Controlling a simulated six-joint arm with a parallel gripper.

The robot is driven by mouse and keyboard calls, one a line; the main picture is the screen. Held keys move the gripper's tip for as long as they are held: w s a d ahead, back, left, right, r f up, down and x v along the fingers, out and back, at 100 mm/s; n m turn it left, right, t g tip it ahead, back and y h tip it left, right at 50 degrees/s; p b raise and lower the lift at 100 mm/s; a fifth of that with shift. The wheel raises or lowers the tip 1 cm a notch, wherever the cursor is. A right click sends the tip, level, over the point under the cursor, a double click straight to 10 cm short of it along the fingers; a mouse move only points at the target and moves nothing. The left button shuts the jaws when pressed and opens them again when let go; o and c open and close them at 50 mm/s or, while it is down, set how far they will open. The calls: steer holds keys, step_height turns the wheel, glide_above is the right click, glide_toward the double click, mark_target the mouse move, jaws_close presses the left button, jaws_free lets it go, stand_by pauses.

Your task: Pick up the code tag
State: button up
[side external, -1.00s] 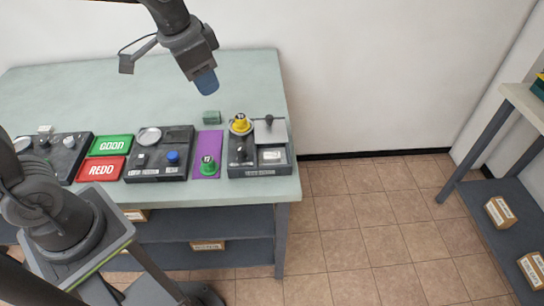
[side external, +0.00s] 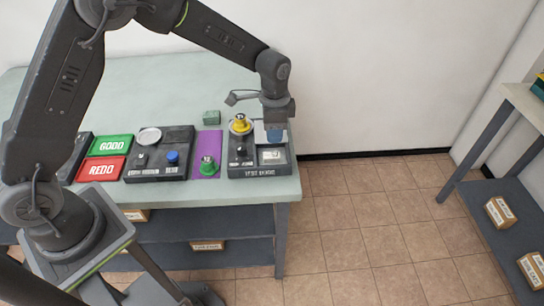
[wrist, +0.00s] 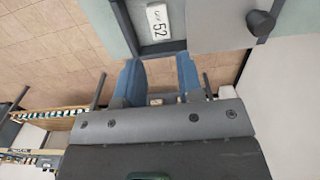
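The code tag (side external: 271,155) is a small white plate lying in the front right part of the dark station at the table's right end. In the wrist view the tag (wrist: 157,22) reads 52 and lies in a recess with dark edges, beyond my fingertips. My gripper (side external: 276,136) points down above the right side of the station, just behind the tag. In the wrist view my gripper (wrist: 158,62) shows two blue fingers spread apart with nothing between them.
A light grey plate (wrist: 215,22) and a black knob (wrist: 262,22) are close beside the tag. A yellow piece (side external: 240,124) stands at the station's back left. A green piece (side external: 208,165) stands on a purple mat (side external: 205,147). The floor is clear right of the table.

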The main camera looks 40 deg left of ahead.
mark_target(272, 155)
step_height(272, 155, down, 8)
steer(key=shift+s+a+f, duration=0.15)
steer(key=shift+f, duration=0.05)
stand_by(0.3)
steer(key=shift+c, duration=0.3)
steer(key=c, duration=0.5)
steer(key=shift+r, duration=0.15)
